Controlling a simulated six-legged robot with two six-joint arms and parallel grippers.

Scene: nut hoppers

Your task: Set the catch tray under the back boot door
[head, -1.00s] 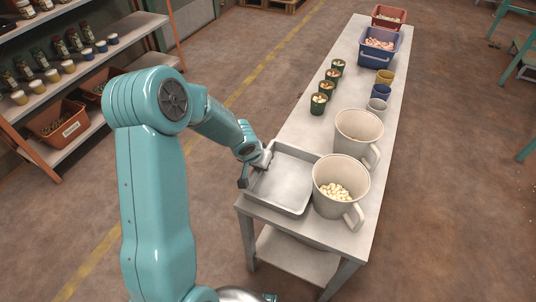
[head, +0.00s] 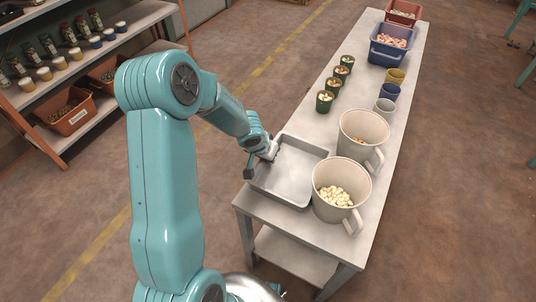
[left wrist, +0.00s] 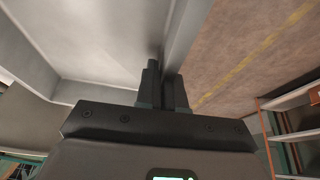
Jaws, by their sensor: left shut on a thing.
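The catch tray (head: 292,172) is a shallow grey rectangular tray at the near end of the long table, left of a big jug. My left gripper (head: 265,158) is shut on the tray's left wall. In the left wrist view, the fingers (left wrist: 163,88) pinch the tray's wall, and the tray's pale floor (left wrist: 95,45) lies to the left. I cannot tell whether the tray rests on the table or is just above it. No boot door can be made out. My right gripper is not in view.
The table (head: 330,135) carries a near jug (head: 322,207) of pale nuts close beside the tray, another jug (head: 347,132), several small cups and a blue bin (head: 377,52). A shelf rack (head: 100,60) stands at left. The floor around the table is clear.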

